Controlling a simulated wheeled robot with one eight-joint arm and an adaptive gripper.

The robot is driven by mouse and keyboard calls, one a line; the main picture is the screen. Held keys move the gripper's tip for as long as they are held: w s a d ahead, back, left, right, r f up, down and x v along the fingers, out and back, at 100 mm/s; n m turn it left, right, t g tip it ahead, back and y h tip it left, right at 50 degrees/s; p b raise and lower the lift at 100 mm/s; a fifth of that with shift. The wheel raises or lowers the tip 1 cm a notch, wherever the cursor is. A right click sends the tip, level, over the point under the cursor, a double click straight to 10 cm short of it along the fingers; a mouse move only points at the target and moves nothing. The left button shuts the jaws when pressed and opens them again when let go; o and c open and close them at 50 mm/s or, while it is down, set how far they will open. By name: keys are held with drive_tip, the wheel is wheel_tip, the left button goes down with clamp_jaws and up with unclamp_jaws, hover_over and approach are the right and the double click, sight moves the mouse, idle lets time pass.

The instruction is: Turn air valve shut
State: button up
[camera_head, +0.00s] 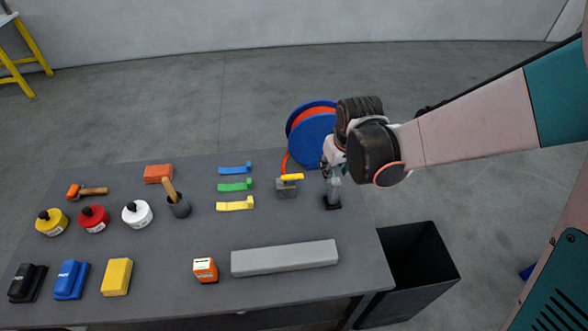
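The air valve (287,189) is a grey block with a yellow lever handle on top, standing near the back right of the table. The yellow handle (292,177) lies about sideways, its free end toward the right. An orange hose (285,162) runs from the valve up to a blue reel (312,138). My gripper (333,200) points down just right of the valve, apart from the handle, low over the table. Its fingers are small and seen from one side, so I cannot tell if they are open or shut. The arm hides part of the reel.
The grey table (190,265) holds a long grey bar (285,258), an orange box (205,269), coloured strips (235,186), a dark cup with a brush (179,206) and several pots at left. A black bin (415,262) stands right of the table.

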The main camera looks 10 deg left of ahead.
drive_tip(key=w+a+r+n+g+p, duration=0.1)
drive_tip(key=w+a+r+n+g, duration=0.15)
drive_tip(key=a+n, duration=0.45)
drive_tip(key=n+g+h+p, duration=0.1)
drive_tip(key=n, duration=0.7)
approach(295, 175)
wheel_tip(295, 175, down, 8)
drive_tip(key=shift+a+b, duration=0.15)
drive_tip(key=shift+b, duration=0.85)
clamp_jaws()
